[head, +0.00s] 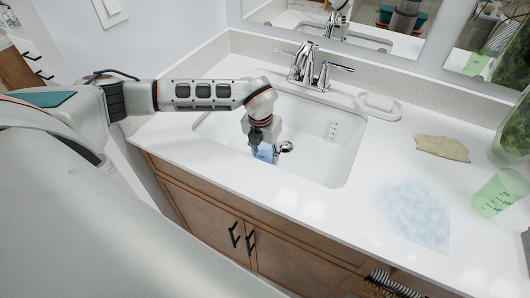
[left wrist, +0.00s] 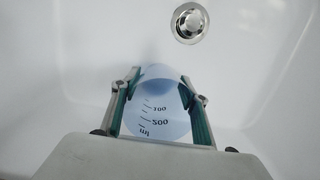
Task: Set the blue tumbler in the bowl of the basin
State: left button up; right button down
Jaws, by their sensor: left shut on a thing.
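The blue tumbler (left wrist: 160,112), pale and translucent with measuring marks, is between the fingers of my left gripper (left wrist: 160,100). In the head view the tumbler (head: 265,154) shows just below my left gripper (head: 264,146), over the bowl of the white basin (head: 335,150). My left gripper is shut on the tumbler and points down into the bowl. The drain (left wrist: 189,23) lies beyond the tumbler in the left wrist view. I cannot tell whether the tumbler touches the basin floor. My right gripper is not in view.
A chrome faucet (head: 305,65) stands behind the basin. A soap bar on a dish (head: 378,106), a beige cloth (head: 442,148), a bluish patterned patch (head: 413,212) and a green tumbler (head: 498,193) are on the counter at the right. A mirror (head: 345,30) is behind.

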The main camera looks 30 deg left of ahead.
pick_arm(q)
jog(key=shift+f, duration=0.15)
jog(key=o, duration=1.1)
notch_tip(320, 180, up, 12)
jog(key=s, duration=0.1)
jog(key=shift+s, duration=0.4)
